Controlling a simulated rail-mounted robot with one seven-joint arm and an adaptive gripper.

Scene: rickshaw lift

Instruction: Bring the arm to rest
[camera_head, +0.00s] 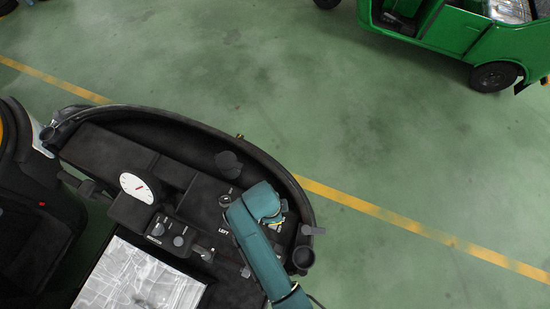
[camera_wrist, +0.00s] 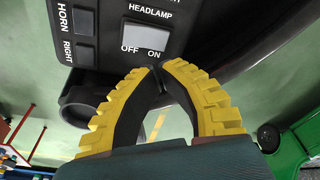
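My arm (camera_head: 254,238) is teal and reaches in from the bottom over the right end of the black rickshaw dashboard (camera_head: 110,150) in the head view. It bends down there, and its wrist hides most of the gripper. In the wrist view my gripper (camera_wrist: 157,68) has two yellow ribbed fingers that arch inward until their tips meet. Nothing shows between the fingers. The tips are just below the pale headlamp switch (camera_wrist: 146,40), marked OFF and ON, on a black panel. I cannot tell whether they touch the panel.
The dashboard carries a white round gauge (camera_head: 137,188), small knobs and a lever. A bright patterned panel (camera_head: 138,280) is at the lower left, beside a dark seat (camera_head: 35,235). A green rickshaw (camera_head: 455,30) stands at the top right. Open green floor (camera_head: 400,150) lies between.

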